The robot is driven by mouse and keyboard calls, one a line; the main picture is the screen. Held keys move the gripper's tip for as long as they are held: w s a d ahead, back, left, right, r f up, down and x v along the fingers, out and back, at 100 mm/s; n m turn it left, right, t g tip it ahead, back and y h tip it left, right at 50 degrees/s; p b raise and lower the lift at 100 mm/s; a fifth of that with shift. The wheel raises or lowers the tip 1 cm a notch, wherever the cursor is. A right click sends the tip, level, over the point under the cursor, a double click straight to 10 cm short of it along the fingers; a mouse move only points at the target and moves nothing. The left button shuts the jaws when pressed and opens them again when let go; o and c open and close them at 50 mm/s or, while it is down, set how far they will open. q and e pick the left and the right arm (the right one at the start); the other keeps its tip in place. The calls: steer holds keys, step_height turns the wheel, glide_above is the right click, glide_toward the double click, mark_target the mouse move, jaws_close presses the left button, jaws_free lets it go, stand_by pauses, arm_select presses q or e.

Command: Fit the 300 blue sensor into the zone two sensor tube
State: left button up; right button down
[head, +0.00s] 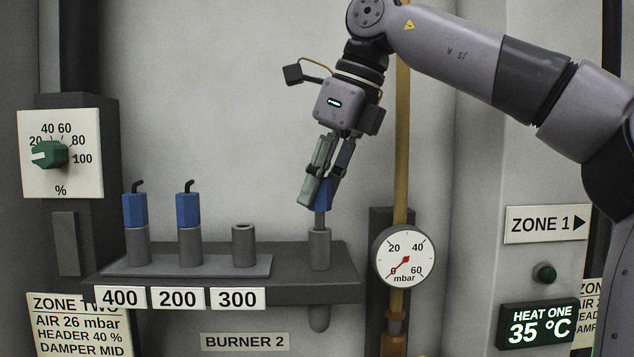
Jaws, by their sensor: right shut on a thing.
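My right gripper (322,190) is shut on a blue sensor (322,194), pointing down with its fingers partly covering the blue body. The sensor's thin grey stem (319,220) points down at the mouth of a grey tube (319,250) at the right end of the shelf. The stem's lower end seems to be at or just inside the tube's mouth; I cannot tell how deep. The holder (243,246) above the 300 label (237,299) is empty. My left gripper is not in view.
Two blue sensors stand in holders above the 400 (134,212) and 200 (188,212) labels. A pressure gauge (404,257) and a yellow pipe (401,150) stand close to the right of the tube. A green dial (48,154) is at left.

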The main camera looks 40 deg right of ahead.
steer(key=shift+f+b, duration=0.75)
steer(key=shift+f, duration=0.55)
steer(key=c, duration=1.3)
jaws_free()
steer(key=o, duration=0.4)
steer(key=shift+r, duration=0.15)
step_height(320, 180, up, 4)
steer(key=p, duration=0.5)
steer(key=shift+r, duration=0.25)
steer(key=shift+r+p, duration=0.7)
steer(key=shift+p, duration=0.1)
